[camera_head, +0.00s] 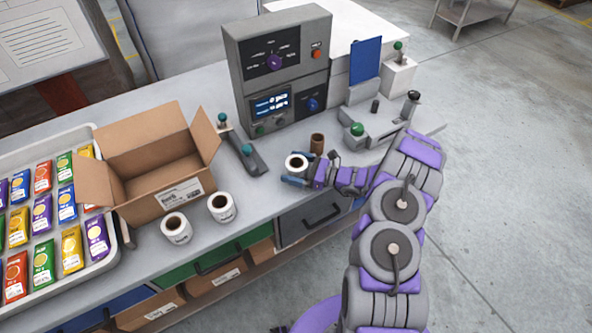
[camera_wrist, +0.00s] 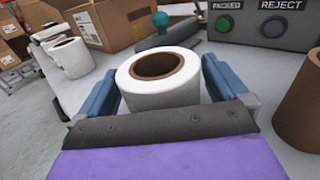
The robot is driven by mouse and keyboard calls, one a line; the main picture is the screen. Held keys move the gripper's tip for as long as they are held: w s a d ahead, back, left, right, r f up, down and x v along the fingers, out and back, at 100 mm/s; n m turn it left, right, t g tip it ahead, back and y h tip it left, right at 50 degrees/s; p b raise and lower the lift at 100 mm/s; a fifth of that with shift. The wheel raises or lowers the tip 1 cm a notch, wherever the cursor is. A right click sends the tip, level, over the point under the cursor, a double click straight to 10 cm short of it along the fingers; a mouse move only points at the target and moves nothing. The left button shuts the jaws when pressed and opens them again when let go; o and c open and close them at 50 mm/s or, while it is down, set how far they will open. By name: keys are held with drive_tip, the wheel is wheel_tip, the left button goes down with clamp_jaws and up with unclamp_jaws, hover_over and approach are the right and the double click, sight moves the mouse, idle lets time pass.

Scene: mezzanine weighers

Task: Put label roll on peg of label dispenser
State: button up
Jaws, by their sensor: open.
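A white label roll (camera_head: 297,163) with a brown core stands upright on the grey bench. My gripper (camera_head: 299,171) is at it, open. In the wrist view the roll (camera_wrist: 160,92) sits between the two blue fingers, one on each side; I cannot tell whether they touch it. Two more white rolls (camera_head: 176,229) (camera_head: 221,208) stand by the carton. A grey fixture with a short dark peg (camera_head: 375,105), a green knob and a blue upright panel stands behind my gripper to the right; it looks like the label dispenser. It is not seen in the wrist view.
A brown empty core (camera_head: 317,143) stands close behind the roll; it also shows at the wrist view's right edge (camera_wrist: 302,112).

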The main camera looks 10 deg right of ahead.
drive_tip(key=shift+c, duration=0.5)
drive_tip(key=shift+d, duration=0.3)
drive_tip(key=c, duration=0.6)
drive_tip(key=shift+a, duration=0.15)
drive_tip(key=c, duration=0.5)
drive_tip(key=shift+o, duration=0.2)
drive_tip(key=shift+r, duration=0.1)
